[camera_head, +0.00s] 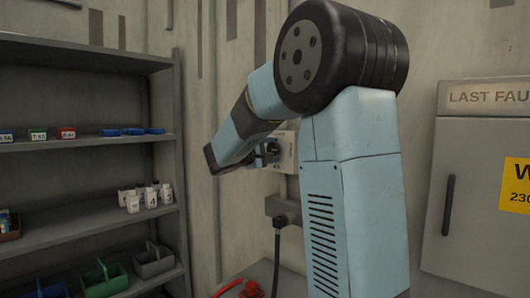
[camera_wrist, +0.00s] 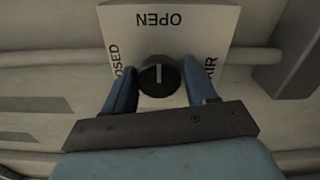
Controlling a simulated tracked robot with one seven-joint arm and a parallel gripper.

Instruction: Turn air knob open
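The air knob (camera_wrist: 159,76) is a round black knob with a pale line, on a white plate (camera_wrist: 205,25) marked OPEN, CLOSED and AIR. In the wrist view its line points toward the word OPEN. My gripper (camera_wrist: 160,82) has its two blue fingers apart, one on each side of the knob. I cannot tell whether they press on it or stand just clear. In the head view my gripper (camera_head: 268,152) is at the wall plate (camera_head: 287,150), partly behind my arm, and the knob is hidden there.
A grey shelf (camera_head: 75,142) with small boxes, white bottles and baskets stands at the left. A socket with a black plug (camera_head: 283,212) is below the wall plate. A grey cabinet (camera_head: 480,190) with a handle is at the right. Pipes run along the wall beside the plate.

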